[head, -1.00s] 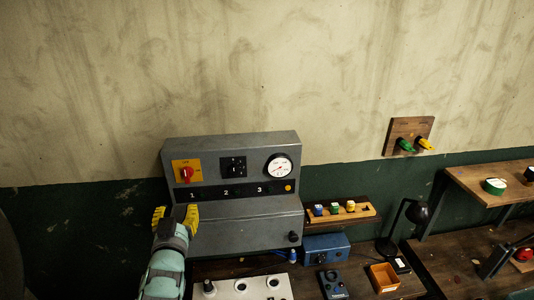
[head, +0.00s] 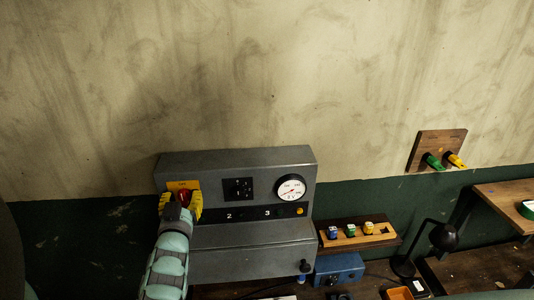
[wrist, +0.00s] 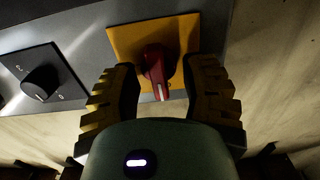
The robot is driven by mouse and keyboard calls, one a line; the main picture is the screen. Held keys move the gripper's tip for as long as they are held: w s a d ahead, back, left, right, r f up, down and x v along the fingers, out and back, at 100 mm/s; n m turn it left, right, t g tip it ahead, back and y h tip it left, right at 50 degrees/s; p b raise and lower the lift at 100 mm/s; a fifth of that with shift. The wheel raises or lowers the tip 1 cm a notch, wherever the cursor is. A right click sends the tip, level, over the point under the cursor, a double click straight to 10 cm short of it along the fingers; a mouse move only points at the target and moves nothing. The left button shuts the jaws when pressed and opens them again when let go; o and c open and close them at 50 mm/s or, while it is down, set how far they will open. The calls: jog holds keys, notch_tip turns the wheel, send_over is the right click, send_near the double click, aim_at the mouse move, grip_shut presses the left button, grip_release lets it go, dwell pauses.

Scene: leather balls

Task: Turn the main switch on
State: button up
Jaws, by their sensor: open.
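The main switch is a red rotary handle (wrist: 157,72) on a yellow plate (wrist: 186,30). In the head view the red handle (head: 184,195) is partly hidden by my gripper, and the yellow plate (head: 178,185) shows above it at the left of the grey control panel (head: 240,160). My gripper (wrist: 163,88) is open, with one yellow-padded finger on each side of the red handle. In the head view my gripper (head: 181,206) is right in front of the switch. I cannot tell whether a finger touches the handle.
A black rotary knob (wrist: 40,80) on its black plate is beside the yellow plate. A dial gauge (head: 291,188) is at the panel's right. A wooden rack (head: 358,234) with small coloured pieces and a desk lamp (head: 443,237) stand further right.

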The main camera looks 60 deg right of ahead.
jog(key=shift+w+d, duration=0.15)
jog(key=shift+d, duration=0.1)
jog(key=shift+o, duration=0.4)
grip_shut()
